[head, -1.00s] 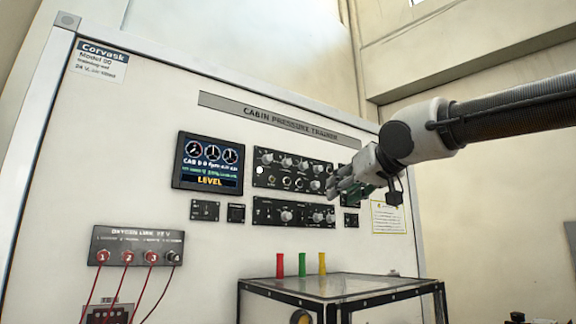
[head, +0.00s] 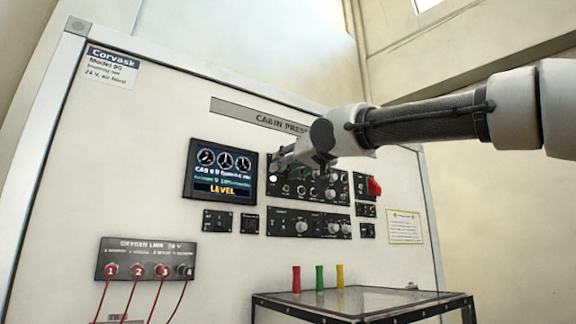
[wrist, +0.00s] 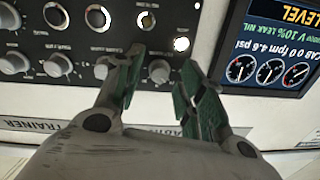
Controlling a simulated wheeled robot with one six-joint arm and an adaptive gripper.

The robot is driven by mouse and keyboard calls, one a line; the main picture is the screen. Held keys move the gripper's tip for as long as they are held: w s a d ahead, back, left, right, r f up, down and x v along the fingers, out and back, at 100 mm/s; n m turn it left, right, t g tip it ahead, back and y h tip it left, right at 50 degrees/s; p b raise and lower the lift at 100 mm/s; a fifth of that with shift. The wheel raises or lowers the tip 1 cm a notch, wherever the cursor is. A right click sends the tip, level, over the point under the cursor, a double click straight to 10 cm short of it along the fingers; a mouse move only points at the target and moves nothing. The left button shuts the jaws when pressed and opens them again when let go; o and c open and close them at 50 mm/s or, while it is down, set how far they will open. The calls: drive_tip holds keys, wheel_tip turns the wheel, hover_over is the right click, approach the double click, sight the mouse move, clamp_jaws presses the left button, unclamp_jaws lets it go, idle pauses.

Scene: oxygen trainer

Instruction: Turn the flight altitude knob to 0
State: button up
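The cabin pressure trainer's upper black knob panel (head: 300,205) carries several grey knobs and a lit white lamp. My gripper (head: 282,158) is in front of that panel's upper left corner, partly hidden behind my wrist. In the wrist view, which is upside down, my gripper (wrist: 160,72) is open, with one finger on each side of a grey knob (wrist: 159,70). I cannot tell if the fingers touch it. The knob's label is too blurred to read, so I cannot confirm that it is the flight altitude knob.
A display (head: 220,170) reading LEVEL is left of the panel. A lower knob panel (head: 310,224) and a red switch (head: 374,187) are nearby. A glass-topped table (head: 360,300) stands below, with red, green and yellow pieces above its back edge.

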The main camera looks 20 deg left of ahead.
drive_tip(key=shift+c, duration=0.5)
clamp_jaws()
drive_tip(key=shift+n, duration=4.4)
